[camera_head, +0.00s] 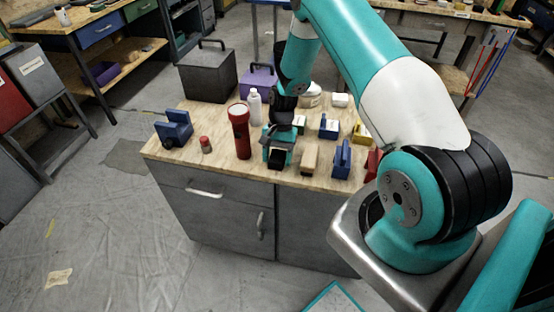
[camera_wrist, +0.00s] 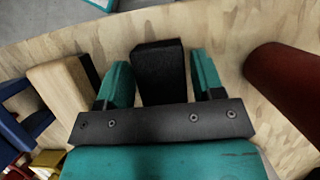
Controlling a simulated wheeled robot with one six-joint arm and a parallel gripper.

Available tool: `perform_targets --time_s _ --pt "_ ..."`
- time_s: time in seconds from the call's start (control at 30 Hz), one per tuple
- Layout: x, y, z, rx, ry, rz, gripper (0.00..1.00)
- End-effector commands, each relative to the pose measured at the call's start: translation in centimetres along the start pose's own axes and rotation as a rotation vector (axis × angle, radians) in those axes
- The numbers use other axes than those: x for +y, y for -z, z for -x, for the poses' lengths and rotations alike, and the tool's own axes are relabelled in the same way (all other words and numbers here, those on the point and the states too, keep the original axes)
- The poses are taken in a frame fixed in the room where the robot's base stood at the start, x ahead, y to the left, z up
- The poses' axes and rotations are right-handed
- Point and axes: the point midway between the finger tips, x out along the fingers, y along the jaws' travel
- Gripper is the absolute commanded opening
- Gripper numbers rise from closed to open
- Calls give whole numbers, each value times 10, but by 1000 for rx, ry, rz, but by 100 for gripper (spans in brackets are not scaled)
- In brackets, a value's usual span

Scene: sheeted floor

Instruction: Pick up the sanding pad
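A black block (camera_wrist: 158,75), which looks like the sanding pad, stands on the wooden worktop. My gripper (camera_wrist: 163,62) is open, with one teal finger on each side of the block. A gap shows on the right side of the block; the left finger is very close to it. I cannot tell whether it touches. In the head view my gripper (camera_head: 279,150) is low over the front of the worktop, and the block (camera_head: 276,165) shows partly below it. The block's near end is hidden by the gripper in the wrist view.
On the worktop (camera_head: 225,170), a red flashlight (camera_head: 241,130) stands to the left and a wooden block (camera_head: 309,158) to the right. A blue tool (camera_head: 342,158) is farther right. A white bottle (camera_head: 255,106) and a purple box (camera_head: 258,82) stand behind.

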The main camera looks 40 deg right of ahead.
Motion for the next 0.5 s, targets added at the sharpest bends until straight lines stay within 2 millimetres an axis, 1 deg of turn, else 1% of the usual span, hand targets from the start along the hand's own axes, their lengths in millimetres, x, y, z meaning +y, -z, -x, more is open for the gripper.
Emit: perform_targets --time_s 0.03,0.13,0.17,0.5 --pt "0 0 0 0 0 0 50" --pt "0 0 0 0 0 0 27" --pt "0 0 0 0 0 0 25" --pt "0 -1 3 0 0 0 24"
